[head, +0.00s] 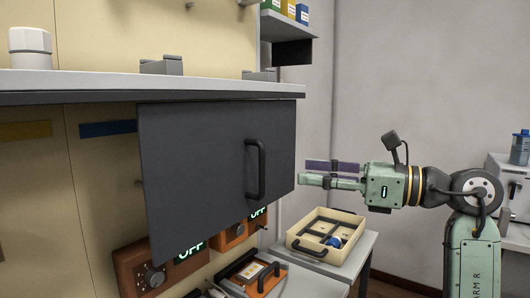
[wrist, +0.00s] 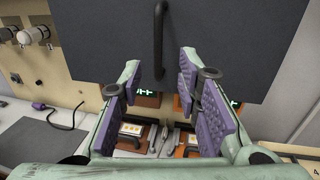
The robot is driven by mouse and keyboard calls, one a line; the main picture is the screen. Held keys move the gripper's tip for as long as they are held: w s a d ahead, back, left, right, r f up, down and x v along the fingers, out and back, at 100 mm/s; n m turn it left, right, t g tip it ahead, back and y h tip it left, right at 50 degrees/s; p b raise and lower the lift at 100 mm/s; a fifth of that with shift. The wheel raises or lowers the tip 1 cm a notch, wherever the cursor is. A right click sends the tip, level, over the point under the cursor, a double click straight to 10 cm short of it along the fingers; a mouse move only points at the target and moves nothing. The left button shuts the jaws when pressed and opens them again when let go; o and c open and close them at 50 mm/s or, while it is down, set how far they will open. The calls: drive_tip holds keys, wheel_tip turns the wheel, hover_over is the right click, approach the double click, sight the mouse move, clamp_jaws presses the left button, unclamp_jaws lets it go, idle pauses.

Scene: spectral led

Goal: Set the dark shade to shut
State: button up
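The dark shade (head: 205,170) is a flat dark grey panel below the shelf edge in the head view, standing out from the cream wall over the boxes with displays. It has a black vertical bar handle (head: 257,170) near its right side. In the wrist view the shade (wrist: 225,35) fills the top, with its handle (wrist: 159,42) near the centre. My gripper (head: 312,173) is to the right of the shade in the head view, with a gap to the handle. In the wrist view my gripper (wrist: 160,80) is open and empty, fingers either side of the handle's line.
Orange-brown boxes (head: 143,275) with knobs and lit displays sit partly behind the shade. A cream tray (head: 304,245) with dividers stands on a small table below my gripper. A grey shelf (head: 160,83) runs above the shade. A blue bottle (head: 520,147) stands at far right.

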sight(262, 191)
drive_tip(key=p+x, duration=0.3)
drive_tip(key=x, duration=0.7)
drive_tip(key=shift+a, duration=0.35)
clamp_jaws()
drive_tip(key=shift+r, duration=0.1)
idle(0.3)
